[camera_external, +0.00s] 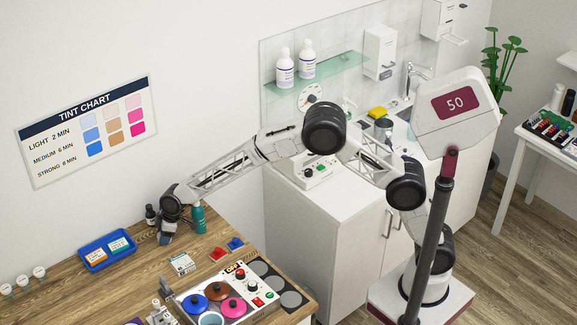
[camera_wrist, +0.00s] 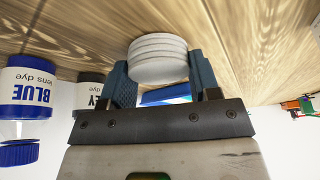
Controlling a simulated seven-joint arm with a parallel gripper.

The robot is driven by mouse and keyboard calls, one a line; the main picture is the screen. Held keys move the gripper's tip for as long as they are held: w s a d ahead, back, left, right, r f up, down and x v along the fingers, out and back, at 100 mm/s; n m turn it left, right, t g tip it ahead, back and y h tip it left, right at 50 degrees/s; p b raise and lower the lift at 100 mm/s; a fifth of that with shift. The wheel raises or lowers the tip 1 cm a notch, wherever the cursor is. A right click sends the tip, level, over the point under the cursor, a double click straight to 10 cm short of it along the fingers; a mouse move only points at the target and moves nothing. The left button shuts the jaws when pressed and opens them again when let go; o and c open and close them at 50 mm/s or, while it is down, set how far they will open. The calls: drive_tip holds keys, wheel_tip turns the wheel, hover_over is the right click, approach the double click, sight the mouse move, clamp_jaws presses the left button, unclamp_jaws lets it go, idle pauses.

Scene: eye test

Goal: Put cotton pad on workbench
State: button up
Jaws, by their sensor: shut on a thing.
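The cotton pad (camera_wrist: 157,60) is a short white round stack with several layers in the wrist view. It sits between the two blue fingers of my gripper (camera_wrist: 162,78), which is shut on it. The wooden workbench (camera_wrist: 70,25) fills the top of the wrist view, close to the pad; I cannot tell whether they touch. In the external view my gripper (camera_external: 165,237) points down at the workbench (camera_external: 140,285), near its back edge. The pad cannot be made out there.
A teal bottle (camera_external: 198,218) and a dark bottle (camera_external: 150,215) stand close beside my gripper. A blue tray (camera_external: 82,254) is at left. A blue-labelled bottle (camera_wrist: 27,95) shows in the wrist view.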

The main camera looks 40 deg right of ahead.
drive_tip(key=shift+f, duration=0.1)
drive_tip(key=o, duration=0.9)
drive_tip(key=shift+v, duration=6.15)
drive_tip(key=shift+a, duration=0.15)
